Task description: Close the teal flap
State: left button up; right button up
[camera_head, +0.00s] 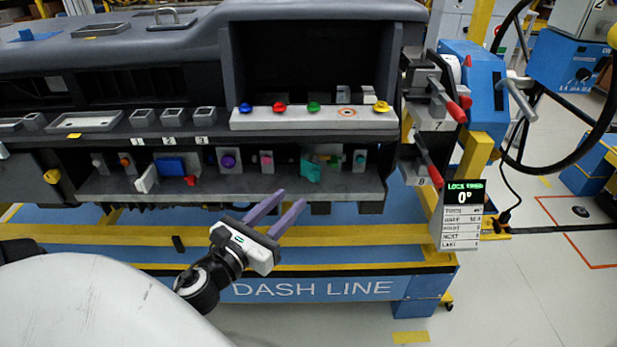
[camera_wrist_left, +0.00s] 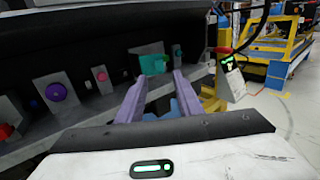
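The teal flap (camera_head: 310,171) is on the lower shelf of the dashboard module, toward its right end, and appears to stick out toward me. In the left wrist view the teal flap (camera_wrist_left: 153,65) shows ahead, just beyond and between the fingertips. My left gripper (camera_head: 284,204) is below and to the left of the flap in the head view, with its two purple fingers spread apart and nothing between them. It also shows open in the left wrist view (camera_wrist_left: 159,82). My right gripper is in neither view.
A purple knob (camera_head: 228,161) and a pink knob (camera_head: 266,158) sit left of the flap, and a small teal knob (camera_head: 359,158) sits right of it. The shelf lip (camera_head: 350,187) runs below them. Red-handled levers (camera_head: 456,112) project at the module's right end.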

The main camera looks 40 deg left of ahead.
aim_at(312, 178)
pick_arm(q)
jog(key=w, duration=0.3)
jog(key=w+a+p, duration=0.1)
jog(key=w, duration=0.4)
jog(key=shift+w+a, duration=0.2)
jog(key=shift+w, duration=0.1)
grip_shut()
